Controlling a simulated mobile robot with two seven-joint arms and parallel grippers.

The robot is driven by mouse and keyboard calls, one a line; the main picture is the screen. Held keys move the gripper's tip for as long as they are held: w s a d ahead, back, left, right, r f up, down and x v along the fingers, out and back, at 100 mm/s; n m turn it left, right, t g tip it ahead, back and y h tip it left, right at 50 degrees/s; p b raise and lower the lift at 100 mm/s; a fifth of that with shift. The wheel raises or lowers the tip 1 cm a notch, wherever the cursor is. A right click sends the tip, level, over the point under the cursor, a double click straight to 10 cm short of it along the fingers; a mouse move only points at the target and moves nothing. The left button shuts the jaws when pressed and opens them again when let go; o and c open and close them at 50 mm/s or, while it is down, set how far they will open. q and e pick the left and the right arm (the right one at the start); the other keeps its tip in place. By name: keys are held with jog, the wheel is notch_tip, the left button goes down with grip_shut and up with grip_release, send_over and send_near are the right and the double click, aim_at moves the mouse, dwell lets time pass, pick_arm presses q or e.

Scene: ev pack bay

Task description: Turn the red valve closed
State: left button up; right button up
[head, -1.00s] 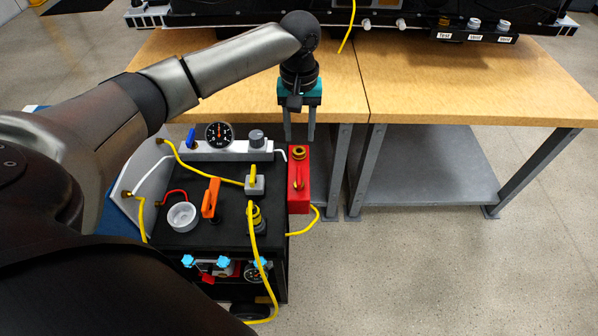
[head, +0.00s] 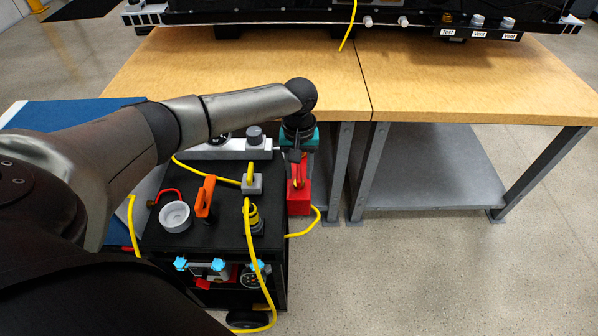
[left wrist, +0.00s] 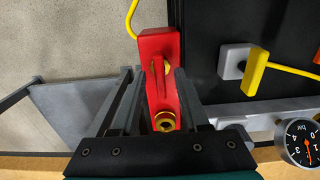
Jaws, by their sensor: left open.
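The red valve (head: 298,203) is a red block on the right side of the black cart, with a red lever handle and a brass fitting. My left gripper (head: 298,170) is over it, pointing down, and hides its upper part in the head view. In the left wrist view, the red valve (left wrist: 158,48) lies between the two open fingers of my left gripper (left wrist: 153,78). The lever runs lengthwise along the block there, with the brass fitting nearest the gripper's palm. I cannot tell whether the fingers touch the lever. My right gripper is not in view.
The black cart (head: 215,240) also carries an orange handle (head: 205,197), a yellow-handled grey valve (head: 252,183), a grey cup (head: 174,216) and loose yellow hoses. A gauge (left wrist: 299,142) is close by. The wooden bench (head: 460,90) stands behind; floor at right is clear.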

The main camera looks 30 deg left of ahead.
pick_arm(q)
grip_shut()
dwell(0.4)
